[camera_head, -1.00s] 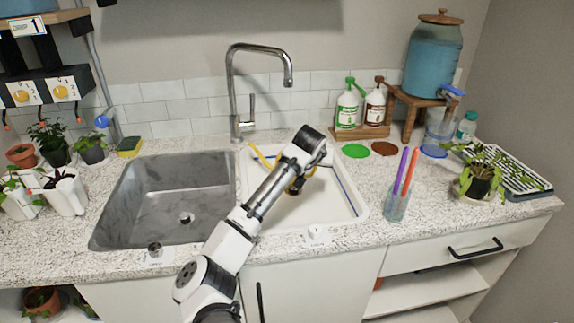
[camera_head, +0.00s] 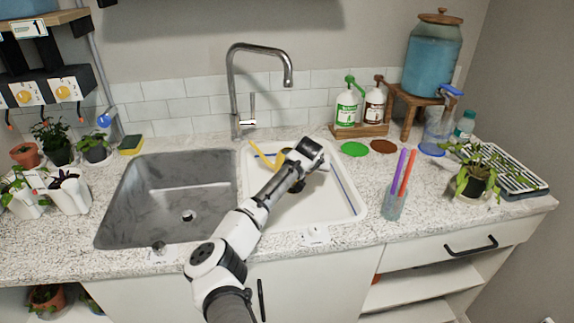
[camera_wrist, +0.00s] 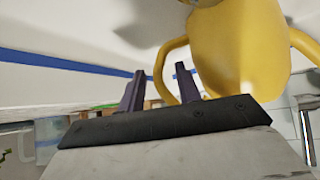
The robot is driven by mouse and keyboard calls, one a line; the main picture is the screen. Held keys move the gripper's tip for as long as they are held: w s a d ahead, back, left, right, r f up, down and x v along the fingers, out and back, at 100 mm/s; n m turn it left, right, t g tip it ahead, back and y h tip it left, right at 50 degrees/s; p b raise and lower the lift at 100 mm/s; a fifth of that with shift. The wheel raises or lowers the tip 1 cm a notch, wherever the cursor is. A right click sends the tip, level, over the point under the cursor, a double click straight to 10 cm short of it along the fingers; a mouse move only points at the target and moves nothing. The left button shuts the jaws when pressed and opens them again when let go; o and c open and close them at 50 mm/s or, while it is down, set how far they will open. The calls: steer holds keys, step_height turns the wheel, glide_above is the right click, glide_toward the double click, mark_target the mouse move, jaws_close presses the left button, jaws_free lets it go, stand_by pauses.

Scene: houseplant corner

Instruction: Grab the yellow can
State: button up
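The yellow can (camera_head: 281,158) stands in the white basin right of the sink, largely hidden behind my arm; a thin yellow part sticks out to its left. In the wrist view the can's rounded body (camera_wrist: 240,48) fills the upper right, with a looped handle on its left side and another curved yellow part on its right. My gripper (camera_wrist: 160,70) is open, its two dark fingers apart. The handle loop shows in the gap between them; I cannot tell whether they touch it. In the head view the fingers are mostly hidden under my wrist.
The white basin (camera_head: 335,215) has a blue line along its right side. The steel sink (camera_head: 150,205) is to the left, with a tall faucet (camera_head: 233,90) behind.

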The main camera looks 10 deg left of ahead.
jaws_close()
steer(key=shift+r, duration=0.2)
